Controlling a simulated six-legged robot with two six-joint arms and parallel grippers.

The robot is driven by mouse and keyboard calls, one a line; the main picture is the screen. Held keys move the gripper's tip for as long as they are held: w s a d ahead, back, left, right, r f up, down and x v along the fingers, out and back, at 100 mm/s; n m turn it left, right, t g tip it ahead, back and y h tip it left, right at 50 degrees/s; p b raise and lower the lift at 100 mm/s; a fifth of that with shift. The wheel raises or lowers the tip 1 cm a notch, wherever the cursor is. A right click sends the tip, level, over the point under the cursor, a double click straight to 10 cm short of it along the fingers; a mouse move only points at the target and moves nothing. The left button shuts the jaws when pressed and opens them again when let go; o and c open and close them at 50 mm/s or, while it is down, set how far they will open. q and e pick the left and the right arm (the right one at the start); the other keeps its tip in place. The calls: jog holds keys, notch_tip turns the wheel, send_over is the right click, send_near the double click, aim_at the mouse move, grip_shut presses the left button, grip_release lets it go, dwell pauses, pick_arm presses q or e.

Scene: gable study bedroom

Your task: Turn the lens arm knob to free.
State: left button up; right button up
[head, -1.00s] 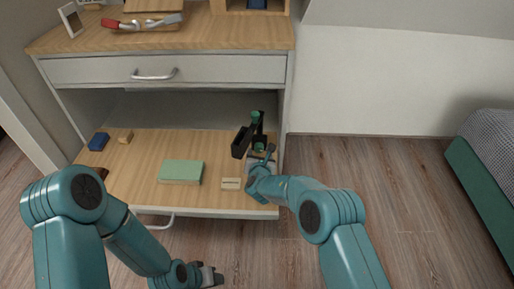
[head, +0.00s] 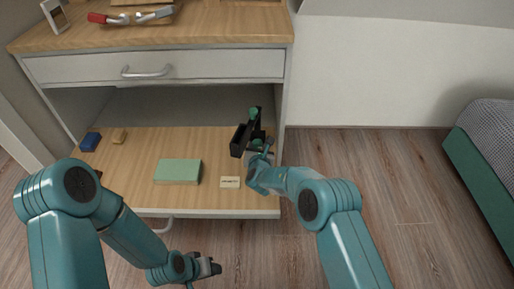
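A dark stand with a black lens arm (head: 240,140) and a green knob (head: 254,113) at its top stands at the right end of the lower wooden shelf. A second green part shows lower on it, partly hidden. My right gripper (head: 264,152) is at the front right of the stand, close to its lower part. Its fingers are small and overlap the stand, so I cannot tell whether they touch it or are shut. My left gripper (head: 214,268) hangs low in front of the shelf, away from the stand, and its fingers are too small to judge.
On the shelf lie a green book (head: 178,172), a small labelled card or block (head: 230,182), a blue block (head: 90,142) and a wooden block (head: 119,136). A closed drawer (head: 160,68) is above. Bare floor (head: 400,190) lies right, with a bed (head: 480,170) beyond.

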jog(key=c, duration=0.6)
pick_arm(q)
jog(key=shift+s, duration=0.1)
pick_arm(e)
jog(key=shift+o, duration=0.3)
jog(key=shift+n+h, duration=1.1)
jog(key=shift+n, duration=0.3)
jog(key=o, duration=1)
jog(key=shift+a, duration=0.1)
jog(key=shift+s+r, duration=0.15)
jog(key=shift+s, duration=0.05)
jog(key=p+v, duration=0.6)
jog(key=v, duration=0.9)
pick_arm(q)
jog(key=s+d+r+g, duration=0.1)
jog(key=s+r, duration=0.3)
jog(key=r, duration=0.2)
jog(key=shift+s+r+g+p, duration=0.25)
jog(key=shift+s+g+p, duration=0.05)
jog(key=shift+s+g, duration=0.1)
pick_arm(e)
jog(key=shift+s+a+r, duration=0.1)
jog(key=shift+s, duration=0.3)
